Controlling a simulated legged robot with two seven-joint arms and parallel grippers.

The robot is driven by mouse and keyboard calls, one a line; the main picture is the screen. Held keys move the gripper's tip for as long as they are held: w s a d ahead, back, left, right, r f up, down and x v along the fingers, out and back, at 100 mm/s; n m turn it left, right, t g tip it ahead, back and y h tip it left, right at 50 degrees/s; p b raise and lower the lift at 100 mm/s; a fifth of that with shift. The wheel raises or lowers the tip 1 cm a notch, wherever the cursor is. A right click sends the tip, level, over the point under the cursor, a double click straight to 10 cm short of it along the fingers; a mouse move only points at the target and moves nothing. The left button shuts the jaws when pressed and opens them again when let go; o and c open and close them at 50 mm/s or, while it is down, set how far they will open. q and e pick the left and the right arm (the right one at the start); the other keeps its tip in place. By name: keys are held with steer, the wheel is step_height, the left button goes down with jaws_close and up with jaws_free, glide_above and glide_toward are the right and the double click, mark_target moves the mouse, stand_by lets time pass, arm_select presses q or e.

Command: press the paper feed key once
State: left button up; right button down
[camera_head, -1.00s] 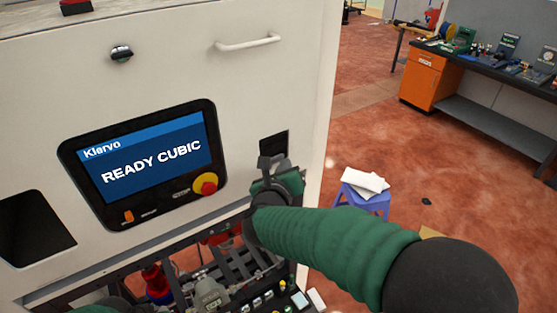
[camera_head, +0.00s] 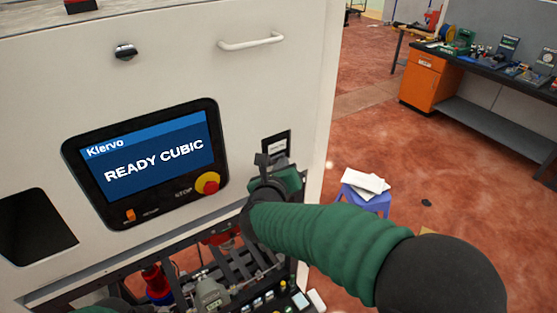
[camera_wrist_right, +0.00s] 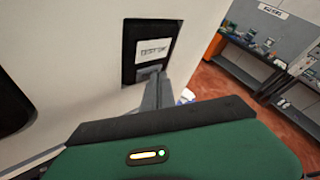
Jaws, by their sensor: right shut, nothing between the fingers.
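A small black panel (camera_head: 277,144) is set in the white cabinet front, right of the screen. It holds a pale rectangle with dark marks, clearer in the right wrist view (camera_wrist_right: 153,51), where the lettering is too small to read. My right gripper (camera_head: 262,159) is shut and empty at the panel's lower part. In the right wrist view its fingertips (camera_wrist_right: 157,72) overlap the panel's lower edge, just below the pale rectangle. The fingers hide that part, so I cannot make out a key or tell whether they touch it.
The screen (camera_head: 155,155) reads "READY CUBIC", with a red stop knob (camera_head: 207,183) on a yellow base beside it. A handle (camera_head: 250,42) is above. A blue stool (camera_head: 364,200) bearing white sheets stands right of the cabinet. Open floor lies beyond.

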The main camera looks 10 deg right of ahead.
steer(key=shift+s+d+b, duration=0.15)
steer(key=shift+s+b, duration=0.3)
steer(key=shift+s, duration=0.4)
steer(key=s, duration=0.1)
steer(key=s+d+b, duration=0.1)
steer(key=s, duration=0.1)
steer(key=s+b, duration=0.1)
steer(key=shift+s+d, duration=0.35)
steer(key=shift+d, duration=0.05)
steer(key=shift+w, duration=0.1)
